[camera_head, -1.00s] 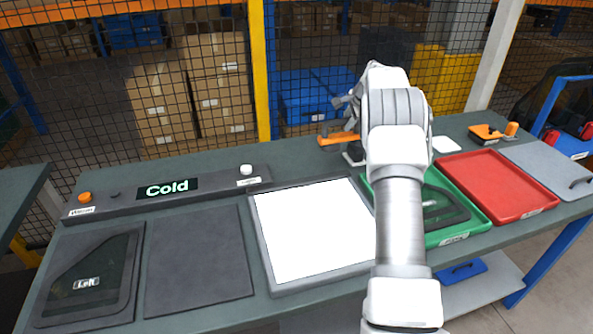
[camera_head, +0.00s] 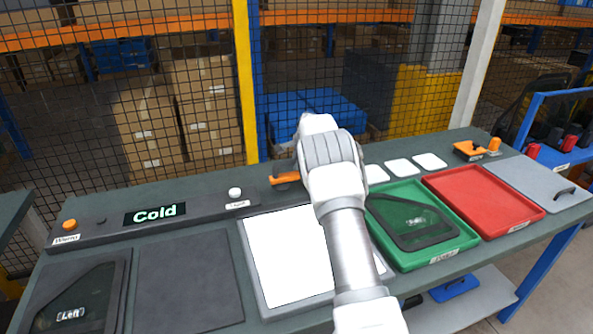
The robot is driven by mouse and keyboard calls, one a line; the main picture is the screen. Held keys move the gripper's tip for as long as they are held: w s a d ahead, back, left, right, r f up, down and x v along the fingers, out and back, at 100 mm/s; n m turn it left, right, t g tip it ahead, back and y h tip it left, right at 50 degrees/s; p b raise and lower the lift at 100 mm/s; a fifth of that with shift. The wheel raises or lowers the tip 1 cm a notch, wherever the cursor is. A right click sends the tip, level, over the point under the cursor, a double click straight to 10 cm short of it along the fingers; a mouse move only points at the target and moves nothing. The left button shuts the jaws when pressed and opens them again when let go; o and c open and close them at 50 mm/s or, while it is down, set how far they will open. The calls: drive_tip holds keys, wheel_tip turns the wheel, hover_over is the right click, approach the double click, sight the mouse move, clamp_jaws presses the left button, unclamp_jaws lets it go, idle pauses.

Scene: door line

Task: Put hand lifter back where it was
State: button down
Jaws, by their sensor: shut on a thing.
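My gripper (camera_head: 286,168) is over the back part of the bench, behind the white panel. My own arm hides most of it. It is shut on an orange piece (camera_head: 284,179), which I take to be the hand lifter. Only a short orange part shows at the left of my wrist; the rest is hidden. I cannot tell whether it touches the bench. Several white square pads lie in a row at the back of the bench, right of my arm, one of them the middle pad (camera_head: 399,167). An orange and black item (camera_head: 475,149) sits at the back right.
A white panel (camera_head: 280,255) lies in front, partly behind my arm. A green tray (camera_head: 452,236) holds a dark glass pane (camera_head: 412,220). A red tray (camera_head: 484,202) and grey board (camera_head: 540,185) lie right. A control strip reads "Cold" (camera_head: 154,214). Mesh fence stands behind.

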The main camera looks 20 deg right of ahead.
sight(297, 173)
drive_tip(key=shift+f, duration=1.45)
drive_tip(key=shift+f, duration=0.1)
drive_tip(key=shift+f, duration=0.15)
drive_tip(key=c, duration=0.7)
unclamp_jaws()
drive_tip(key=shift+c, duration=0.2)
